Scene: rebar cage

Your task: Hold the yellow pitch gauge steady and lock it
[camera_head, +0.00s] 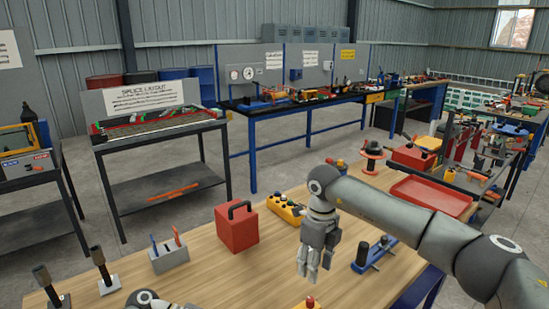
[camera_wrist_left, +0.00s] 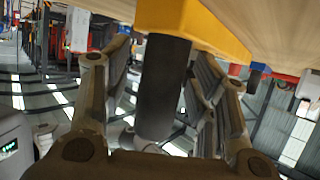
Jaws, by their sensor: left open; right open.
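In the left wrist view a yellow piece (camera_wrist_left: 190,18), likely the pitch gauge, lies against the wooden surface at the top. A black cylindrical handle (camera_wrist_left: 163,88) extends from it between the two fingers of my left gripper (camera_wrist_left: 165,95). The fingers are open, with a gap seen on each side of the handle. In the head view the yellow piece is not clearly visible, and only a bit of my left arm shows at the bottom edge. My right gripper (camera_head: 314,268) is open and empty, pointing down above the wooden table.
The wooden table (camera_head: 215,278) holds a red box (camera_head: 236,229), a yellow block with black knobs (camera_head: 285,208), a grey tool holder (camera_head: 168,258), a blue tool (camera_head: 374,254) and a red tray (camera_head: 431,196). A red knob (camera_head: 310,302) stands near the front edge.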

